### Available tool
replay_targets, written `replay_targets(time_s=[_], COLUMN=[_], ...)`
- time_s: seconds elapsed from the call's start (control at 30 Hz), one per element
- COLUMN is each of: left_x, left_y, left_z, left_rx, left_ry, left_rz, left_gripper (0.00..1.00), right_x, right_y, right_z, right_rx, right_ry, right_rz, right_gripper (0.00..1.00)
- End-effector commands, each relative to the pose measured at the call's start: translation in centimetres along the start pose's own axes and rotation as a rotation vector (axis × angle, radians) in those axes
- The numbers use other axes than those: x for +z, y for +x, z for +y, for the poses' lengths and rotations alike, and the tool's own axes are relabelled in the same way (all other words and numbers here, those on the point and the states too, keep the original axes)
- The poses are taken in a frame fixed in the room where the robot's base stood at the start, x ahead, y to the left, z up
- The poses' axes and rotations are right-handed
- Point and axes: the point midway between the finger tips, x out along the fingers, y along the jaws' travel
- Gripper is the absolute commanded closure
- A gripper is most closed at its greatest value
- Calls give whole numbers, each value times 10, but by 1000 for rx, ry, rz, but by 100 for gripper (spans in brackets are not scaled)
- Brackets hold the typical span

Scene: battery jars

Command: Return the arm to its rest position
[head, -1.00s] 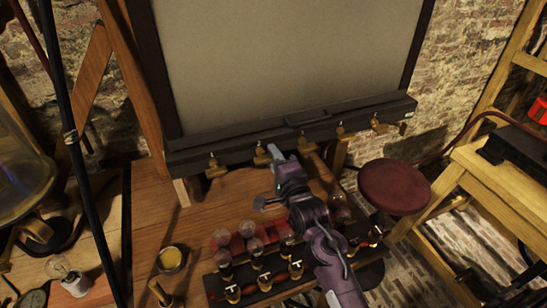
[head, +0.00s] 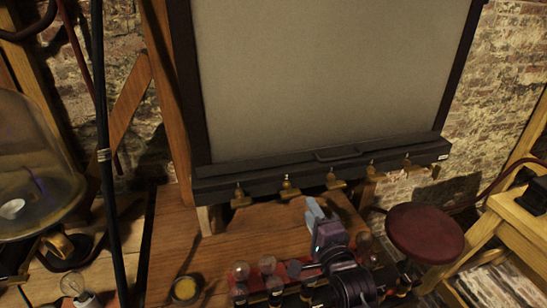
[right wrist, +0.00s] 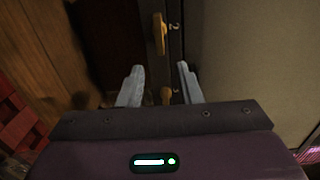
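My right gripper (head: 313,207) is over the wooden table, just in front of the brass hooks under the large board. Its arm comes in from the bottom of the head view. In the right wrist view its two pale fingers (right wrist: 160,78) stand apart with nothing held between them. A brass fitting (right wrist: 160,30) on a dark rail shows beyond the fingers. A row of glass-topped jars (head: 240,271) with red pieces stands at the bottom, partly hidden behind my right arm and cut by the frame edge. My left gripper is not in view.
The large board (head: 330,80) stands behind the table, with a dark ledge (head: 230,182) and several brass hooks (head: 288,190). A small yellow-filled cup (head: 186,289) is left of the jars. A round red stool (head: 425,232) stands right. The tabletop (head: 170,235) left of the gripper is mostly clear.

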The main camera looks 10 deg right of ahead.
Motion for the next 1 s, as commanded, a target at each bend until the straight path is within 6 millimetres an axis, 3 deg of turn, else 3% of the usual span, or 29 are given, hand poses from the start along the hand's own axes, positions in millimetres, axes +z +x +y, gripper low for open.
replay_targets(time_s=[0.13,0.27,0.4,0.6,0.93,1.0], left_x=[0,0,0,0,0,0], left_y=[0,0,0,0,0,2], left_z=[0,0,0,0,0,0], left_rx=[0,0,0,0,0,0], left_ry=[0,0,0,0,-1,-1], left_rz=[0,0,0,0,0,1], left_gripper=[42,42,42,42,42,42], right_x=[2,7,13,15,13,13], right_y=[-5,-25,-68,-126,-206,-203], right_z=[11,42,83,114,131,152], right_rx=[68,268,535,760,925,936], right_ry=[-90,-364,-756,-1120,-1457,-1462], right_rz=[-13,-81,-270,-571,-1049,-1075], right_gripper=[68,68,68,68,68,68])
